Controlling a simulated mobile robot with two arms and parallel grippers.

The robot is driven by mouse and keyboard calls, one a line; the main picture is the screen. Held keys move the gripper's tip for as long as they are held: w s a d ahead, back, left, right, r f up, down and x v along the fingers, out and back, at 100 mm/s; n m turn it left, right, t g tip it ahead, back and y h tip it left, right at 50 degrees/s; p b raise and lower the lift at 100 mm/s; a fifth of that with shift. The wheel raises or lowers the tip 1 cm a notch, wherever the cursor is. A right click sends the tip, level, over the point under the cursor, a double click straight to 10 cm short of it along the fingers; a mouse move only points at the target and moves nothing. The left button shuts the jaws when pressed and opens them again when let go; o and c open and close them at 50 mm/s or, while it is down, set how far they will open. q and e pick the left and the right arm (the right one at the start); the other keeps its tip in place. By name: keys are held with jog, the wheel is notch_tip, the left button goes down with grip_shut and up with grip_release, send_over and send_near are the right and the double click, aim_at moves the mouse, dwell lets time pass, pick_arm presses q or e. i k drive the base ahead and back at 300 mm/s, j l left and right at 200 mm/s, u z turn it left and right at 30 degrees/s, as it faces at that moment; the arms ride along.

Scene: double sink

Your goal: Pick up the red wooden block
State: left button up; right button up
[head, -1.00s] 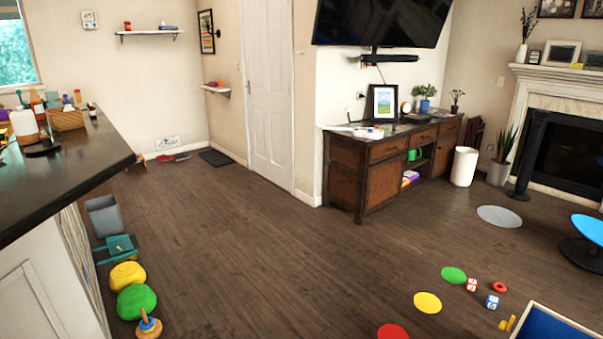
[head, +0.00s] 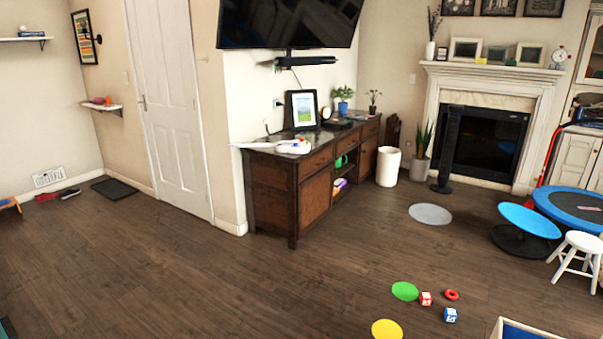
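A small red-and-white block (head: 425,298), possibly the red wooden block, lies on the floor at the lower right of the head view. A blue-and-white block (head: 450,315) is just right of it and nearer to me. A red ring (head: 452,294) lies to its right. The red block sits beside a flat green disc (head: 405,291). The blocks are too small for me to read their markings or tell what they are made of. Neither of my grippers is in view.
A yellow disc (head: 387,329) and a blue-lined tray (head: 524,330) lie near the bottom edge. A blue wobble disc (head: 529,220), a white stool (head: 577,254) and a trampoline (head: 574,208) stand at right. A wooden sideboard (head: 318,188) stands behind. Floor at left centre is clear.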

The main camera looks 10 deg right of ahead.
aim_at(425, 299)
jog(key=i+l+z, duration=0.2)
jog(key=i+z, duration=0.2)
jog(key=i, duration=0.35)
jog(key=i+z, duration=0.35)
jog(key=i, duration=0.35)
jog(key=i+j+z, duration=0.4)
jog(key=i, duration=0.35)
jog(key=l, duration=0.1)
